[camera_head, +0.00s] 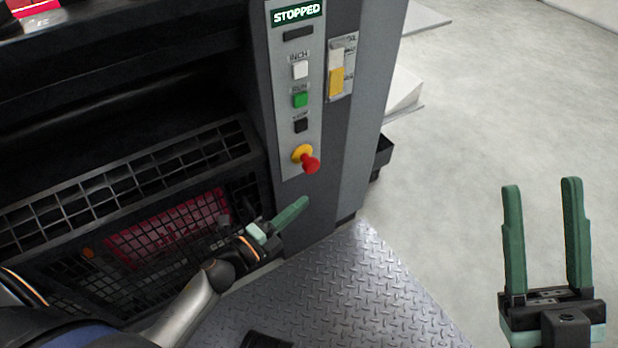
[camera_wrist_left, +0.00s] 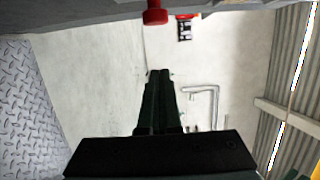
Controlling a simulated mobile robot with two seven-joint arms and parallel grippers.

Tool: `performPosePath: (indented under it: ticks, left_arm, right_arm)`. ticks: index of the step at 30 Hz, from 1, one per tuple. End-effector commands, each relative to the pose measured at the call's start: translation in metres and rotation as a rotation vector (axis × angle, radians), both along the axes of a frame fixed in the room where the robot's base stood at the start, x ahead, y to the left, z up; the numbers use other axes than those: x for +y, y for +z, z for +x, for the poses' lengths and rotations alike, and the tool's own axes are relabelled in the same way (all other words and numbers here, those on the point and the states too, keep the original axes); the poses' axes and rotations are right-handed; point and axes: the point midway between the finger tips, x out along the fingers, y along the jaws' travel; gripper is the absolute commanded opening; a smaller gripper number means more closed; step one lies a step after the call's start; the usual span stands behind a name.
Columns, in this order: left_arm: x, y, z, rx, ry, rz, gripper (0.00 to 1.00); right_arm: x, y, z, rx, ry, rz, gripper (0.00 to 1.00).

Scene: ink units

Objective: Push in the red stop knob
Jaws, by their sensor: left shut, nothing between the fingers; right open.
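The red stop knob (camera_head: 310,163) sticks out of a yellow collar (camera_head: 301,153) near the bottom of the light grey control strip on the machine. It also shows at the top of the left wrist view (camera_wrist_left: 155,13). My left gripper (camera_head: 304,203) is shut and empty, a little below the knob and apart from it. In the left wrist view its closed fingers (camera_wrist_left: 159,78) point toward the picture's top, with the knob beyond their tips. My right gripper (camera_head: 542,185) is open and empty at the right, over the floor, far from the knob.
Above the knob are a black button (camera_head: 301,125), a green button (camera_head: 300,100), a white button (camera_head: 300,70) and a "STOPPED" display (camera_head: 297,14). A mesh guard (camera_head: 130,185) stands left of my left gripper. A metal tread plate (camera_head: 345,285) lies below. The pale floor at right is open.

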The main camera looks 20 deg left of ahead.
Motion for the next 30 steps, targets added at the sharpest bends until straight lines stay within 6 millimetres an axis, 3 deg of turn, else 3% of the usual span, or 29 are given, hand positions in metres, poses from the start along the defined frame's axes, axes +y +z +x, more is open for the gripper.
performPosePath:
  ticks: [10, 12, 19, 30]
  left_arm:
    - [-0.028, 0.0, 0.064, -0.003, -0.001, 0.0, 0.0]
    - [-0.015, -0.002, 0.07, -0.002, 0.0, 0.004, 0.0]
    - [0.002, -0.001, 0.084, 0.0, 0.001, 0.0, 0.0]
    - [0.005, 0.0, 0.085, 0.0, 0.0, -0.001, 0.0]
  right_arm:
    - [0.001, -0.013, 0.001, 0.014, 0.01, 0.009, 0.5]
    - [0.001, -0.017, 0.001, 0.016, 0.012, 0.008, 0.5]
    - [0.002, -0.022, 0.001, 0.017, 0.014, 0.002, 0.5]
    - [0.003, -0.021, 0.001, 0.016, 0.015, 0.001, 0.5]
